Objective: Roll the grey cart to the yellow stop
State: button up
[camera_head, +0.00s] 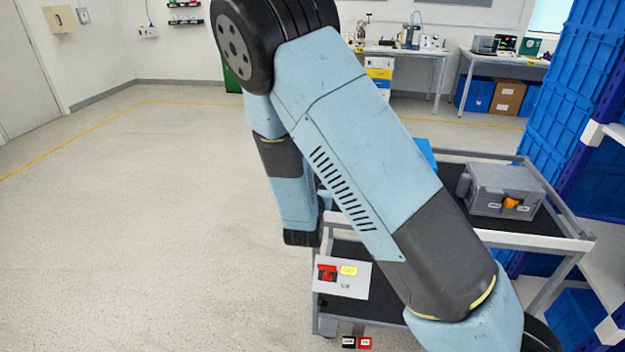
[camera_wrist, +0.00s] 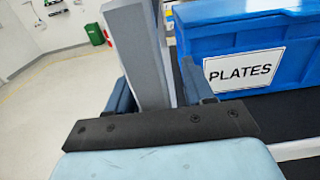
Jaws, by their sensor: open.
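The grey cart (camera_head: 583,240) stands at the right in the head view, with dark upper and lower shelves. My arm crosses in front and hides much of it. In the wrist view a grey upright post (camera_wrist: 136,55), apparently part of the cart's frame, stands between the fingers of my gripper (camera_wrist: 157,90). The fingers are apart; I cannot tell whether either touches the post. In the head view the fingertips are not clear. I cannot make out a yellow stop; only a yellow floor line (camera_head: 62,147) shows.
A blue PLATES bin (camera_wrist: 245,55) and a grey box with an orange knob (camera_head: 490,190) are on the cart. A panel with a red switch and yellow label (camera_head: 343,285) is at its near side. Blue crates (camera_head: 575,95) stand right. The left floor is clear.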

jog(key=s+a, duration=0.2)
jog(key=s, duration=1.1)
jog(key=shift+a, duration=0.3)
jog(key=shift+f, duration=0.1)
jog(key=s+d+r+m+g+h, duration=0.1)
jog(key=d+r+m+g+h, duration=0.5)
jog(key=d, duration=0.4)
jog(key=s+d+r+m+g+h, duration=0.1)
jog(key=d+r+m+g+h, duration=0.25)
jog(key=d+m, duration=0.5)
jog(key=s+d+r+m+g+y, duration=0.4)
jog(key=s+d+r+m+g, duration=0.15)
jog(key=s+d+m, duration=0.3)
jog(key=s+a+r+m+t+y, duration=0.3)
jog(key=s+r+m+y, duration=0.5)
jog(key=r+m+y, duration=0.1)
jog(key=shift+s+a+r+m, duration=0.2)
jog(key=shift+s+r+m, duration=0.2)
jog(key=shift+r+m, duration=0.4)
jog(key=shift+f, duration=0.2)
